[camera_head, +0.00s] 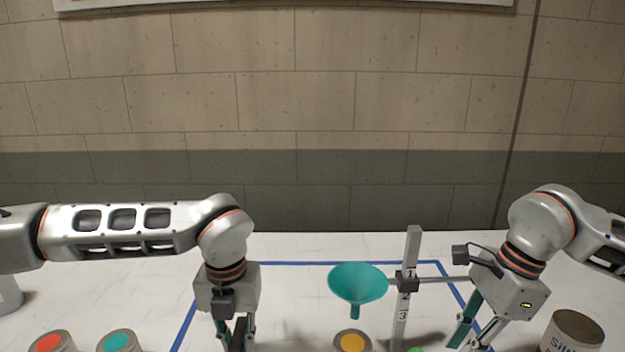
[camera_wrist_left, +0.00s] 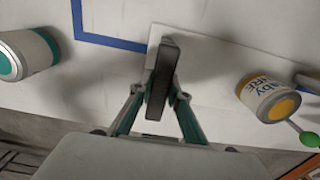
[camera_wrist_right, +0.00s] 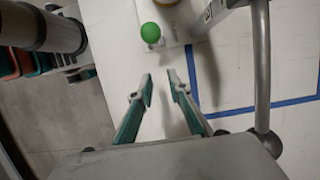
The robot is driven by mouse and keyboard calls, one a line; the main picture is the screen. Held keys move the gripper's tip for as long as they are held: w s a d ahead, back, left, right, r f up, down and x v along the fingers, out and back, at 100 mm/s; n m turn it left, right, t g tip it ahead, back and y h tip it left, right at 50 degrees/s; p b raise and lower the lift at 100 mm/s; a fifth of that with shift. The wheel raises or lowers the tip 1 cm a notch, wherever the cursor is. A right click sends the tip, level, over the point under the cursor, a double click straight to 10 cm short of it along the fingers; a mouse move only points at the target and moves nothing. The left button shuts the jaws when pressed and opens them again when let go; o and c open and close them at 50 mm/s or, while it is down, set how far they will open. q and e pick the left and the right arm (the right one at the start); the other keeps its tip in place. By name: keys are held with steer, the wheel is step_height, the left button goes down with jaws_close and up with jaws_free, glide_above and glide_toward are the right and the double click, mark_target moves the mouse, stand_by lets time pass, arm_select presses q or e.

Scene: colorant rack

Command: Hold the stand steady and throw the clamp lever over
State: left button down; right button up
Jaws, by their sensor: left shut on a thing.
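The stand has a pale upright post (camera_head: 413,245) marked 1, 2 and 3, with a dark block (camera_head: 407,282) carrying a grey rod (camera_head: 440,279) and a teal funnel (camera_head: 357,283). A green ball knob (camera_wrist_right: 150,32), seemingly the clamp lever's, shows in the right wrist view and also in the left wrist view (camera_wrist_left: 308,140). My left gripper (camera_head: 240,338) is shut on a dark upright grip (camera_wrist_left: 161,80) over a white plate (camera_wrist_left: 215,60); whether this joins the stand is unclear. My right gripper (camera_wrist_right: 163,86) is open and empty, apart from the knob.
A yellow-topped can (camera_head: 352,341) stands below the funnel. Red-lidded (camera_head: 50,343) and teal-lidded (camera_head: 118,341) cans stand at left, and a dark-topped can (camera_head: 575,332) at right.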

steer(key=v, duration=0.9)
steer(key=o, duration=0.5)
steer(key=shift+r, duration=0.3)
steer(key=shift+c, duration=0.2)
steer(key=shift+o, duration=0.6)
steer(key=a+f+n+g+y, duration=0.1)
steer(key=a+f+n, duration=0.1)
steer(key=a, duration=0.4)
steer(key=shift+w+f, duration=0.45)
steer(key=shift+f, duration=0.1)
steer(key=x, duration=1.1)
steer(key=shift+a+f, duration=0.1)
steer(key=shift+f, duration=0.05)
jaws_close()
